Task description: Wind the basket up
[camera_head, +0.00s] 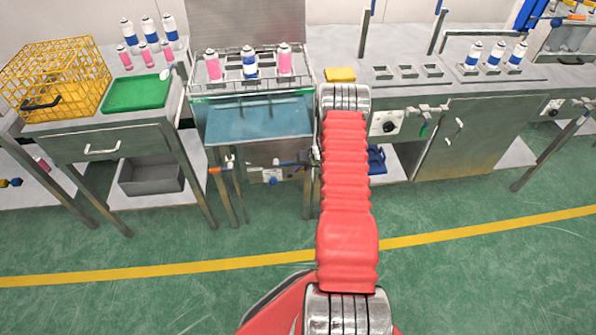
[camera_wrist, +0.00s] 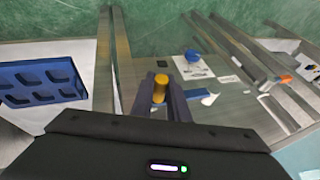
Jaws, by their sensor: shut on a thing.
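A wire basket (camera_head: 228,84) with pink and blue-and-white cans sits at the back of the teal-topped metal tank (camera_head: 258,122) in the head view. How deep it sits is unclear. My gripper (camera_wrist: 164,97) shows in the wrist view with its dark fingers closed around a yellow-brass knob (camera_wrist: 160,82). The knob looks like a crank grip, but its arm is hidden. In the head view my red arm covers most of the gripper, beside the tank's lower right front.
A blue valve handle (camera_wrist: 193,56) and an orange one (camera_wrist: 286,79) lie beyond my fingers. A blue tray (camera_wrist: 75,88) rests on a shelf to the left in the wrist view. A yellow wire crate (camera_head: 60,75) stands on the left table. The green floor in front is clear.

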